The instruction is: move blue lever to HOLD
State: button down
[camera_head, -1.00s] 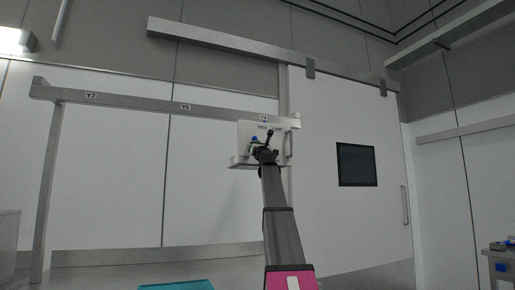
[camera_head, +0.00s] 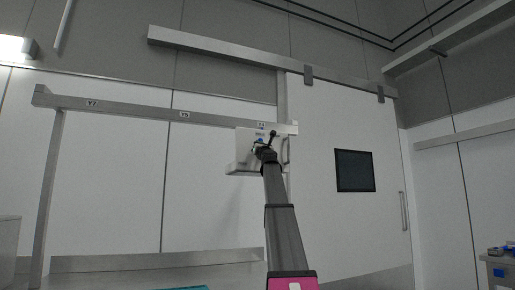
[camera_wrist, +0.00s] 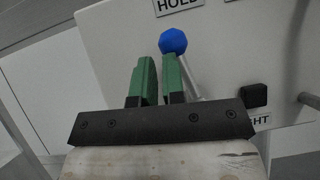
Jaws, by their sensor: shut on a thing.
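The blue lever has a faceted blue knob (camera_wrist: 173,41) on a pale grey rod, just below the HOLD label (camera_wrist: 180,5) in the wrist view. The rod slants down to the right behind my right green finger. My gripper (camera_wrist: 158,80) is shut on the lever, with the knob showing past the fingertips; the contact itself is partly hidden. In the head view my gripper (camera_head: 266,149) is at the white panel (camera_head: 244,137), and a small blue patch (camera_head: 260,140) shows beside it.
A black square knob (camera_wrist: 254,95) sits right of the lever, above a partly covered label ending in "HT". A rail (camera_head: 140,108) with tags runs left of the panel. A sliding door with a dark window (camera_head: 355,171) stands to the right.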

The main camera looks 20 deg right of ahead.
jog(key=shift+w+d+r, duration=0.2)
jog(key=shift+d+r, duration=0.05)
jog(key=shift+r, duration=0.35)
jog(key=shift+w+d+r, duration=0.2)
jog(key=shift+r, duration=0.4)
jog(key=shift+a, duration=0.1)
jog(key=s+a+f, duration=0.7)
jog(key=s, duration=0.3)
jog(key=shift+a+f, duration=0.2)
jog(key=shift+f, duration=0.05)
